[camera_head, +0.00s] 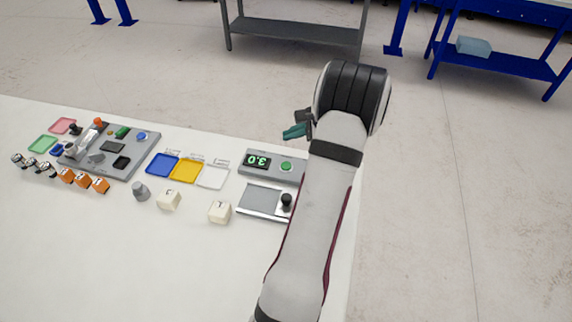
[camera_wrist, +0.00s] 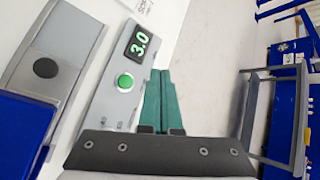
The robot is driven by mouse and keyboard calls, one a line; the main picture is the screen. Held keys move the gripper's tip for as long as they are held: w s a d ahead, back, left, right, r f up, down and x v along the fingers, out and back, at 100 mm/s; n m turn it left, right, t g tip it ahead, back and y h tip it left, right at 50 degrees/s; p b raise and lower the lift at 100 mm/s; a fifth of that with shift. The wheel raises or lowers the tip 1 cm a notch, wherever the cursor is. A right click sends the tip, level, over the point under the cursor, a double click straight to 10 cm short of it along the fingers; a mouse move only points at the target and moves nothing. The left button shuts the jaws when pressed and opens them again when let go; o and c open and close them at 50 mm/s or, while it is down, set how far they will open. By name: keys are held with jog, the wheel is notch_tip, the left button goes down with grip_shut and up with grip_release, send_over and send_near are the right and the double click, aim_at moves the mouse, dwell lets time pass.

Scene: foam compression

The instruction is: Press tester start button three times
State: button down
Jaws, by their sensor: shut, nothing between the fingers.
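The tester is a grey box (camera_head: 267,176) on the white table, with a green display reading 3.0 (camera_head: 257,161) and a round green start button (camera_head: 286,166). In the wrist view the button (camera_wrist: 125,82) sits beside the display (camera_wrist: 140,42). My gripper (camera_head: 294,132) is above the table's far edge, behind the tester in the head view. In the wrist view its teal fingers (camera_wrist: 160,72) are together and empty, just to the right of the button and apart from it in the picture. The height over the box is hard to tell.
A grey plate with a black knob (camera_head: 286,199) lies in front of the tester. Blue (camera_head: 163,164), yellow (camera_head: 184,170) and white (camera_head: 213,177) trays stand to its left.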

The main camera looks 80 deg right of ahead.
aim_at(290, 166)
jog(key=shift+f, duration=4.4)
jog(key=shift+f, duration=0.4)
jog(key=shift+f, duration=0.45)
jog(key=shift+r, duration=3.4)
